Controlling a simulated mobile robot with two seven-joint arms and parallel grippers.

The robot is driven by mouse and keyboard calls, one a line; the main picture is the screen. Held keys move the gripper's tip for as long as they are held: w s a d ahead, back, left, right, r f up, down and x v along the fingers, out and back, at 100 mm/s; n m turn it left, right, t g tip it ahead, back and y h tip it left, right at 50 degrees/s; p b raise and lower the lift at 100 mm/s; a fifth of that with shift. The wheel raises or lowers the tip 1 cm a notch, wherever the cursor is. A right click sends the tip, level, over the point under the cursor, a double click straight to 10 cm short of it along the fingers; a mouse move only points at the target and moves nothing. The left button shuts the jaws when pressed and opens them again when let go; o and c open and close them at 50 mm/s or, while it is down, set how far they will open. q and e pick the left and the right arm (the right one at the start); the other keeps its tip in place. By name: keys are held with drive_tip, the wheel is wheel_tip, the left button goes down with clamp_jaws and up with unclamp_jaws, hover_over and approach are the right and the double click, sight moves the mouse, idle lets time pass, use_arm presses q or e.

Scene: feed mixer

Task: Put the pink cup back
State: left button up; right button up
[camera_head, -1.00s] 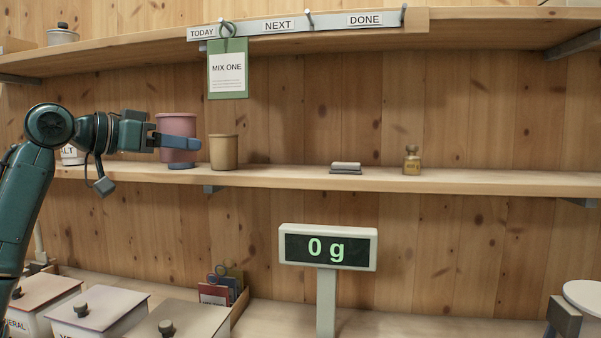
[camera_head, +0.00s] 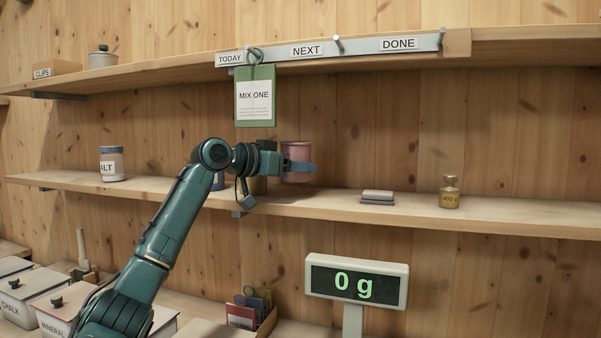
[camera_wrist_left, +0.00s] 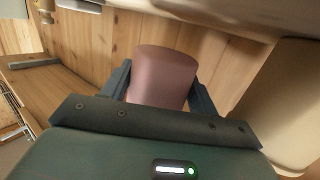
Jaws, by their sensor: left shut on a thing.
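In the left wrist view the pink cup (camera_wrist_left: 163,76) sits upright between the two dark fingers (camera_wrist_left: 160,92). I cannot tell whether its base touches the shelf. My right gripper is not in view.
On the middle shelf (camera_head: 335,206) stand a salt jar (camera_head: 112,165), grey folded pieces (camera_head: 377,197) and a small amber bottle (camera_head: 449,192). A green MIX ONE card (camera_head: 255,97) hangs above. The scale display (camera_head: 357,282) reads 0 g.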

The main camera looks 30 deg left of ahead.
sight(300, 181)
use_arm(q)
drive_tip(key=shift+x, duration=0.85)
drive_tip(key=shift+f, duration=1.6)
drive_tip(key=shift+f, duration=0.2)
drive_tip(key=o, duration=1)
drive_tip(key=shift+r, duration=0.2)
drive_tip(key=shift+b+v, duration=1.6)
drive_tip(key=shift+v, duration=4.4)
